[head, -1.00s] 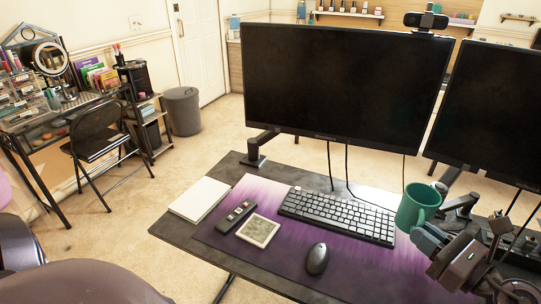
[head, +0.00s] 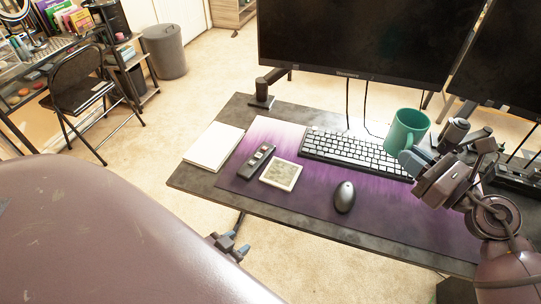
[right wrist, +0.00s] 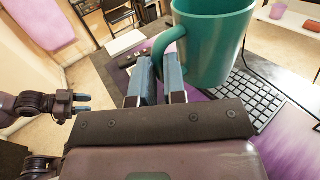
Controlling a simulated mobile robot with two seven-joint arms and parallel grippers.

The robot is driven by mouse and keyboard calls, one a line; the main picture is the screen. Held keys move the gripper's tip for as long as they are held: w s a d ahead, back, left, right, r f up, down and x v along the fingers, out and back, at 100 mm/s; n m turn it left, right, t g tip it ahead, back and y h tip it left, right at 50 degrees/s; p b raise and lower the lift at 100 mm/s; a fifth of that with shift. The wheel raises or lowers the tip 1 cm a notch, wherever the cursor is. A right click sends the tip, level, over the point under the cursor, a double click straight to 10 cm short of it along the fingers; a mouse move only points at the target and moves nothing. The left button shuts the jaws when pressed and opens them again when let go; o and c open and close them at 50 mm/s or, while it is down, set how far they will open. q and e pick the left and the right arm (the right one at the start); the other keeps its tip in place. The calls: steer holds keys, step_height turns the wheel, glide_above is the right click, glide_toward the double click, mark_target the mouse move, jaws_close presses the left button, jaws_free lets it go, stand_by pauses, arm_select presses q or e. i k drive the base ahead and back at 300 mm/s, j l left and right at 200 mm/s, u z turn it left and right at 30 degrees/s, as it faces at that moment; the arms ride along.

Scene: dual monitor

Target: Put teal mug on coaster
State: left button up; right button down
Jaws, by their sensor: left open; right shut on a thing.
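The teal mug (head: 403,133) is upright, held above the desk at the right end of the keyboard. My right gripper (head: 410,160) is shut on its handle; in the right wrist view the fingers (right wrist: 160,82) close around the handle of the mug (right wrist: 215,45). The coaster (head: 281,174), square with a pale rim and grey-green middle, lies flat on the purple desk mat, left of the mug and apart from it; nothing stands on it. My left gripper (head: 236,243) is open and empty, low by the desk's front edge; it also shows in the right wrist view (right wrist: 86,103).
A remote (head: 257,161) lies just left of the coaster, a mouse (head: 344,197) to its right, and the keyboard (head: 352,151) behind. A white book (head: 214,147) lies at the desk's left. Monitors (head: 360,40) stand behind. The front of the mat (head: 290,207) is clear.

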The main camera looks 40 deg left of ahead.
mark_target(280, 177)
steer(key=k+j, duration=0.1)
steer(key=j, duration=0.4)
steer(key=k+j, duration=0.1)
steer(key=j, duration=0.45)
steer(key=k+j, duration=0.1)
steer(key=j, duration=0.4)
